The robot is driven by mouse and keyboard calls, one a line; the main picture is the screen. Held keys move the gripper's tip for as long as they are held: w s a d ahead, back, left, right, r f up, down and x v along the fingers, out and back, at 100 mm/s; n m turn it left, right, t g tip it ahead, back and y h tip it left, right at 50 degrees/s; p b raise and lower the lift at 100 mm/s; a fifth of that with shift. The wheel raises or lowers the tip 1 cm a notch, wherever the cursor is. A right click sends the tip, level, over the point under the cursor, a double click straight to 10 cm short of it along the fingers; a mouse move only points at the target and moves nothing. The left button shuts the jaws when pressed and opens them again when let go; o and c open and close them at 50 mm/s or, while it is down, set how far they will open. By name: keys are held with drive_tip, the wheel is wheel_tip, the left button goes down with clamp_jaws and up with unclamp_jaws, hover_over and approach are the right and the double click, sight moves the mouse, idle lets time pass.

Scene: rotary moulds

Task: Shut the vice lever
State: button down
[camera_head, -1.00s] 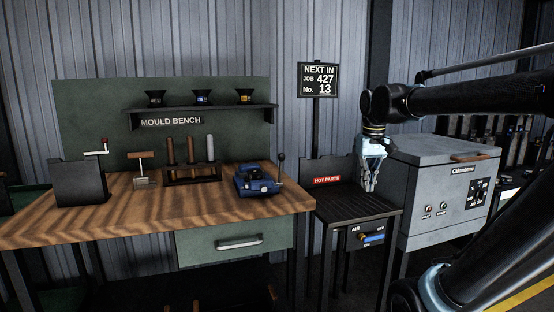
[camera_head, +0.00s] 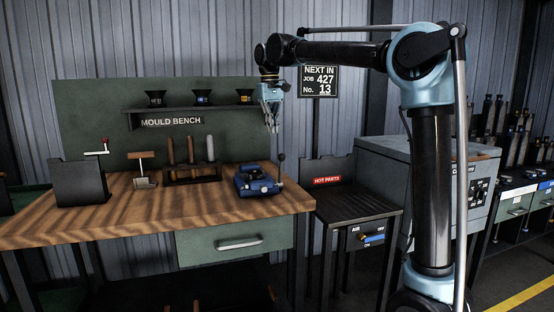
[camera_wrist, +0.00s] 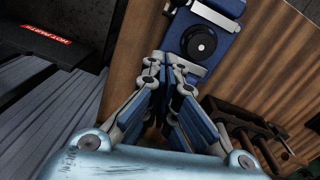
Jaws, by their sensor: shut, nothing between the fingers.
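The blue vice (camera_head: 257,182) sits on the right end of the wooden bench. Its lever (camera_head: 281,168) stands about upright at the vice's right side, with a dark ball on top. My gripper (camera_head: 273,130) points down above the vice, just above and slightly left of the lever ball, apart from it in the picture. Its fingers are shut and empty. In the wrist view the blue vice (camera_wrist: 213,22) is beyond my fingertips (camera_wrist: 166,60), with a round black knob, probably the lever ball (camera_wrist: 200,42), close to them. The lever's shaft is hidden there.
A tool rack (camera_head: 193,178) stands left of the vice, with a small wooden-handled tool (camera_head: 143,170) farther left. A shelf (camera_head: 200,110) with several dark cups is behind. The hot parts table (camera_head: 350,206) is to the right.

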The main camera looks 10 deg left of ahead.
hover_over(280, 171)
drive_tip(key=w+a, duration=0.5)
drive_tip(key=w, duration=0.1)
wheel_tip(280, 171, down, 10)
drive_tip(key=shift+s+d+r, duration=0.1)
drive_tip(key=shift+s+d, duration=0.05)
drive_tip(key=shift+s+d+f, duration=0.25)
drive_tip(key=shift+s+d, duration=0.4)
drive_tip(key=shift+s, duration=0.1)
drive_tip(key=shift+s+d+f, duration=0.25)
drive_tip(key=shift+s+d, duration=0.4)
drive_tip(key=shift+s, duration=0.05)
